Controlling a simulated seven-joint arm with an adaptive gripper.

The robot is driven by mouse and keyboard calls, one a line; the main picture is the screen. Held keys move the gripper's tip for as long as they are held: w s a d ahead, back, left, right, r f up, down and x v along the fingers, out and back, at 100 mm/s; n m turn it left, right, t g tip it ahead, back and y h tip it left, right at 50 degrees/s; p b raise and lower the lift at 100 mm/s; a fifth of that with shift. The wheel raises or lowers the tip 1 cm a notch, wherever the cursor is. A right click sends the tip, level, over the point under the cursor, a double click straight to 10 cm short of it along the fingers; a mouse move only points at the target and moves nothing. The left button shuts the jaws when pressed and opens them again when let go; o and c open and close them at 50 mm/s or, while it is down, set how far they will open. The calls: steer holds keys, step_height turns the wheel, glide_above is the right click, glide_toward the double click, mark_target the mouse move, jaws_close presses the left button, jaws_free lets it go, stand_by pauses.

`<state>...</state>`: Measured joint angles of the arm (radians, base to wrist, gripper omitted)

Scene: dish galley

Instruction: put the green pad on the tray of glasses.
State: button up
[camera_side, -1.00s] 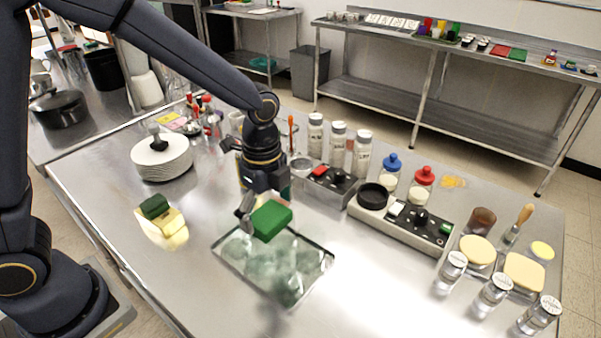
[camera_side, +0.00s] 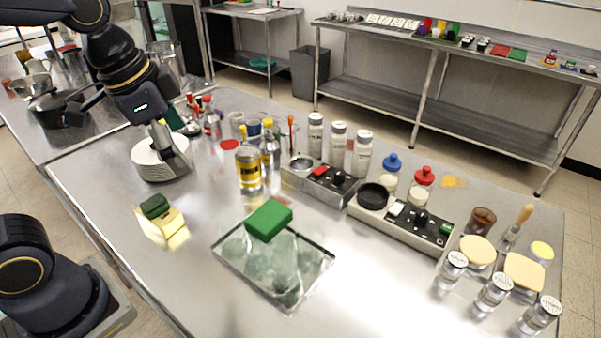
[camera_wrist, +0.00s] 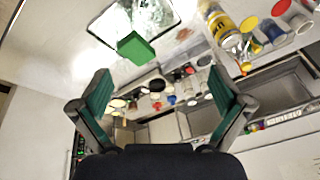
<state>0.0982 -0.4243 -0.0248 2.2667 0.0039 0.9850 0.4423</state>
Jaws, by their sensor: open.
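The green pad (camera_side: 268,219) is a thick green block at the back left rim of the tray of glasses (camera_side: 248,283), with glasses under and in front of it. It looks slightly tilted; what exactly bears it is hard to tell. In the wrist view the pad (camera_wrist: 137,48) sits at the tray's near edge, well beyond my fingers. My gripper (camera_side: 176,150) is over by the stack of white plates, well to the left of the pad and apart from it. In the wrist view its two green-lined fingers are spread with nothing between them (camera_wrist: 160,100).
White plates (camera_side: 150,160) stand partly behind my gripper. A dark green sponge (camera_side: 154,206) lies on a yellow one at left. Bare steel lies around the tray's front.

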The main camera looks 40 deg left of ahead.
steer(key=s+a+n+t, duration=0.2)
steer(key=s+a+n, duration=0.1)
steer(key=s+n, duration=0.2)
steer(key=shift+f+n, duration=0.4)
steer(key=shift+n, duration=0.4)
steer(key=shift+s, duration=0.1)
stand_by(0.3)
